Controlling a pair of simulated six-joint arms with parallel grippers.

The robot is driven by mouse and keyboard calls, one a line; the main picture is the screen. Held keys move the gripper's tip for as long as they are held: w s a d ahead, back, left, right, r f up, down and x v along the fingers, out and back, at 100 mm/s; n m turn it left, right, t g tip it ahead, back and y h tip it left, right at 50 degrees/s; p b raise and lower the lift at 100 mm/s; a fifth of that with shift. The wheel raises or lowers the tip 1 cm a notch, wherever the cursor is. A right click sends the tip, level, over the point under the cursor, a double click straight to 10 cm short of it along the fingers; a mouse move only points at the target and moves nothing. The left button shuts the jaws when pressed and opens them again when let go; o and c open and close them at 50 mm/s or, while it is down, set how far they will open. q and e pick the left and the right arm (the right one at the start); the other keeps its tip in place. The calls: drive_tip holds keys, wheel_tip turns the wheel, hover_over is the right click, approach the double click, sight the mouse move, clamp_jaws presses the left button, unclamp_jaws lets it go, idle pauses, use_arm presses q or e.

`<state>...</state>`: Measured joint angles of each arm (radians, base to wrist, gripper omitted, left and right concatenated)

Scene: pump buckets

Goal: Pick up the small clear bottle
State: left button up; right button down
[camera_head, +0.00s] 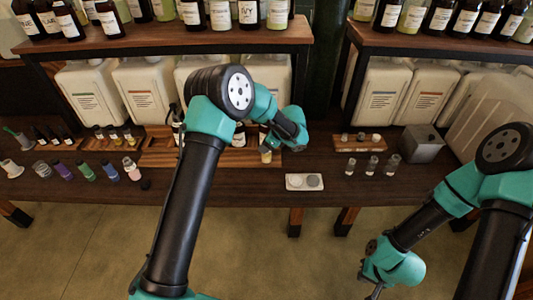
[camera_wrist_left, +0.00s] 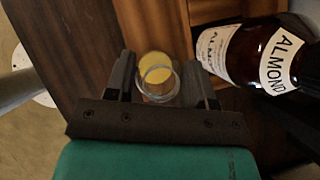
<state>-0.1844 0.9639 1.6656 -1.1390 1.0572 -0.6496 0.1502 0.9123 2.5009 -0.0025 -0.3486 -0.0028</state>
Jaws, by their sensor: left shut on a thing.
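My left gripper (camera_wrist_left: 160,88) is shut on a small clear bottle (camera_wrist_left: 156,72) with a yellow content, seen from above between its two fingers. In the head view the same bottle (camera_head: 266,156) shows small and pale below the end of my left arm, at the wooden table's middle. My right gripper (camera_head: 373,292) is low at the bottom edge of the head view, away from the table, and its fingers are too cut off to judge. Several small clear vials (camera_head: 372,165) stand on the table to the right.
A white two-disc tray (camera_head: 304,182) sits near the front edge. Several coloured small bottles (camera_head: 86,172) stand at left, and a grey metal box (camera_head: 422,143) at right. Shelves overhang the back.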

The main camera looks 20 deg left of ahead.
use_arm(q)
drive_tip(key=c, duration=0.4)
drive_tip(key=shift+c, duration=0.3)
drive_tip(key=shift+r, duration=0.5)
wheel_tip(320, 180, up, 3)
drive_tip(key=shift+f, duration=0.1)
drive_tip(key=s+d+r, duration=0.1)
drive_tip(key=s+d, duration=0.3)
drive_tip(key=s, duration=1.1)
drive_tip(key=shift+s+d, duration=0.2)
drive_tip(key=shift+r, duration=0.1)
